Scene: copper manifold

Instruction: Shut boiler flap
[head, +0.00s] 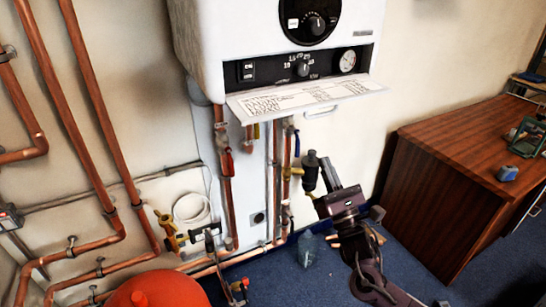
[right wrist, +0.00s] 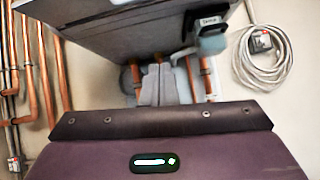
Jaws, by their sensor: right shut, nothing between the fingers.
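The white boiler (head: 275,35) hangs on the wall at the top middle of the head view. Its flap (head: 305,97) is open and sticks out toward me below the control panel (head: 300,66), with its printed inner face showing and a small handle (head: 322,112) near its front edge. My right gripper (head: 331,166) is below and right of the flap, apart from it, pointing up and left. It is shut and empty; its fingers also show in the right wrist view (right wrist: 158,86), below a large grey panel (right wrist: 125,30). My left gripper is not in view.
Copper pipes (head: 90,110) and valves run along the left wall and below the boiler. A red vessel (head: 160,290) stands at the bottom left. A wooden desk (head: 450,165) is at the right. A coiled pale cable (right wrist: 262,58) hangs on the wall in the right wrist view.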

